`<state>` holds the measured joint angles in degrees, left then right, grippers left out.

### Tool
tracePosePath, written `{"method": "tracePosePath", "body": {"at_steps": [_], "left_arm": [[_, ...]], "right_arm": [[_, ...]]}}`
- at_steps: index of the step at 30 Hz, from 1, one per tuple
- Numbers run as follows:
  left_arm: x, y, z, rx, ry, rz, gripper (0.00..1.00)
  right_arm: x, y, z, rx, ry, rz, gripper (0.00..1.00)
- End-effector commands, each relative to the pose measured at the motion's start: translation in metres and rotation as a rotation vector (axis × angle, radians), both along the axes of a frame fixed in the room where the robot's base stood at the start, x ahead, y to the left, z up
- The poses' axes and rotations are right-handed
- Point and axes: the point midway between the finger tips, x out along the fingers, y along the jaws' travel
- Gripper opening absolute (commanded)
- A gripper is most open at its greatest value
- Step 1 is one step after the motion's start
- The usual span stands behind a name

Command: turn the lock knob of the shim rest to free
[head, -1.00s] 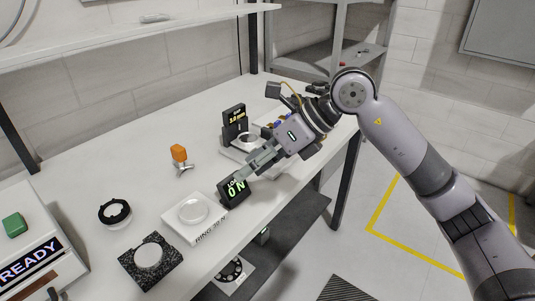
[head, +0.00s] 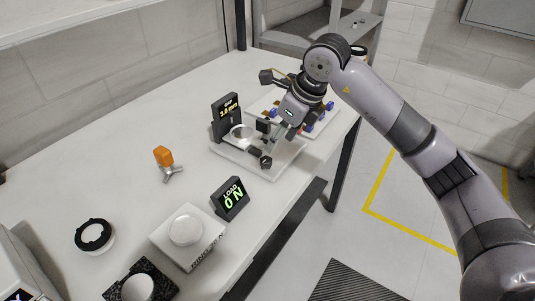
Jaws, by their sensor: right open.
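The white fixture plate (head: 232,154) carries a round disc (head: 241,131), small black blocks and a black round knob (head: 266,162) near its front edge. This looks like the lock knob of the shim rest, but its lock setting is too small to read. A black gap display (head: 226,107) stands at the plate's back left and seems to read 3.0 mm. My right gripper (head: 273,143) points down over the plate, open, its fingertips just above and behind the knob. I cannot tell whether they touch anything. My left gripper is not in view.
A load display (head: 230,198) reading 0 N, a white pad (head: 205,249) with a round disc, a black ring (head: 94,235) and an orange-topped tripod (head: 164,158) stand to the left. A tray (head: 318,128) with blue and yellow parts lies behind my gripper.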

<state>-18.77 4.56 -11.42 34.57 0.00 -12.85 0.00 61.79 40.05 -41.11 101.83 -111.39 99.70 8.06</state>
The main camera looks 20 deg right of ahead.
Motion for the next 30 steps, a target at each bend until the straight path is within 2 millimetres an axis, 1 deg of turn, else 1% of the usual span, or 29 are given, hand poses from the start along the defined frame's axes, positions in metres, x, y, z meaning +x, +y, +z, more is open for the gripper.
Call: {"method": "tracePosePath", "body": {"at_steps": [1,2,6,9,12,16,21,26,30], "left_arm": [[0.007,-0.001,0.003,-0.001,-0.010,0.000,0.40],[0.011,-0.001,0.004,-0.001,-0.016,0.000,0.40],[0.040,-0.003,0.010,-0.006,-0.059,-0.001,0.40],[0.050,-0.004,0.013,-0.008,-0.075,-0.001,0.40],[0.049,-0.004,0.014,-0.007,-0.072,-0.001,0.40],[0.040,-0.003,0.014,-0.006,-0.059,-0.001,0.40],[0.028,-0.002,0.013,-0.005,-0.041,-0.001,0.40],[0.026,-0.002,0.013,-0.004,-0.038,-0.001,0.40],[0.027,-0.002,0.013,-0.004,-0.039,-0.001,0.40]], "right_arm": [[0.003,0.003,-0.010,0.000,0.005,-0.001,0.47],[0.005,0.004,-0.017,0.001,0.006,-0.001,0.47],[0.013,0.012,-0.043,0.002,0.005,0.000,0.47],[0.018,0.016,-0.059,0.001,0.004,0.000,0.47],[0.023,0.018,-0.071,0.002,0.002,-0.001,0.47],[0.026,0.020,-0.080,0.001,0.001,-0.001,0.47],[0.027,0.021,-0.083,0.001,-0.001,0.000,0.47],[0.027,0.021,-0.083,0.001,-0.001,0.000,0.47],[0.027,0.021,-0.083,0.001,-0.001,0.000,0.38]]}}
